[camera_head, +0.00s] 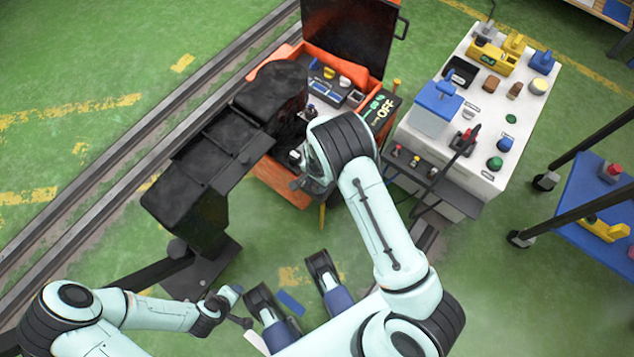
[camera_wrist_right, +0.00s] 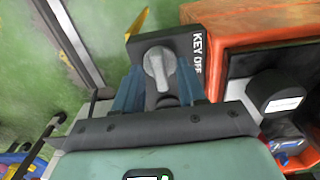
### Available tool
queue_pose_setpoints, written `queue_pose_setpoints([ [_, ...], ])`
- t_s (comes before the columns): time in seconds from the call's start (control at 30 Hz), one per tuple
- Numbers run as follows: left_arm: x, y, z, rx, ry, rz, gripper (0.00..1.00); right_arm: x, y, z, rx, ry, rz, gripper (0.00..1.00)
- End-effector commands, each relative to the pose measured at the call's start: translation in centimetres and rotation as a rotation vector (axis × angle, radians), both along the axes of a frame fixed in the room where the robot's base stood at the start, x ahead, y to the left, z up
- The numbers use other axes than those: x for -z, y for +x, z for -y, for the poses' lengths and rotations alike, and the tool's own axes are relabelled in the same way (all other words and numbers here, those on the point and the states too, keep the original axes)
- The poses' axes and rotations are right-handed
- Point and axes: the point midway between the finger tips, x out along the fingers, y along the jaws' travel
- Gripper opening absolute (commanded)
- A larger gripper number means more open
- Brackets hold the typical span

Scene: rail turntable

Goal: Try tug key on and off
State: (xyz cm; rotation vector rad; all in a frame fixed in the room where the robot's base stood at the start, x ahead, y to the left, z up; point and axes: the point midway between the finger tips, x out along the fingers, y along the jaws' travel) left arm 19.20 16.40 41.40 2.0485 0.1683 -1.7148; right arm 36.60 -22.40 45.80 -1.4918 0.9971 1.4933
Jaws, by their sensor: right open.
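The tug is an orange vehicle body (camera_head: 282,184) with an open compartment, in the middle of the head view. Its key is a grey knob (camera_wrist_right: 157,68) on a black panel (camera_wrist_right: 185,47) lettered KEY OFF in the wrist view. My right gripper (camera_wrist_right: 158,88) is open there, with one blue finger on each side of the key; I cannot tell whether they touch it. In the head view my right wrist hides the key and most of that gripper. My left gripper (camera_head: 229,296) is low at the left, away from the tug; its jaws are too small to read.
A raised black lid (camera_head: 347,35) stands behind the compartment. A white cart (camera_head: 480,125) with several coloured parts stands to the right, and a blue table (camera_head: 570,225) beyond it. Rails (camera_head: 130,150) curve past on the left. Green floor (camera_head: 520,300) is clear at the lower right.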

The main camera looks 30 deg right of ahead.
Motion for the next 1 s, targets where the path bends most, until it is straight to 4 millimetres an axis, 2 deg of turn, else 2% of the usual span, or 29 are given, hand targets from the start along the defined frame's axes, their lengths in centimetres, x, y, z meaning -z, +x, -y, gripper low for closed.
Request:
queue_pose_setpoints([
  [0.3,0.06,0.17,-0.09,-0.001,0.002,0.004,0.43,0.31,0.02,0.00,0.000,0.000,0.001,0.40],
  [0.33,0.06,0.17,-0.09,-0.001,0.002,0.004,0.43,0.30,0.01,0.01,0.000,0.000,0.001,0.37],
  [0.43,0.07,0.15,-0.08,-0.001,0.002,0.004,0.43,0.30,0.01,0.01,0.000,0.000,0.001,0.05],
  [0.47,0.07,0.15,-0.08,-0.001,0.002,0.004,0.43,0.30,0.01,0.01,0.000,0.000,0.001,0.00],
  [0.77,0.04,0.11,-0.05,-0.001,0.001,0.003,0.43,0.29,0.01,0.02,-0.014,0.000,0.001,0.00],
  [1.0,-0.12,-0.11,0.06,0.001,-0.001,-0.003,0.43,0.27,0.00,0.04,-0.112,0.000,0.001,0.00],
])
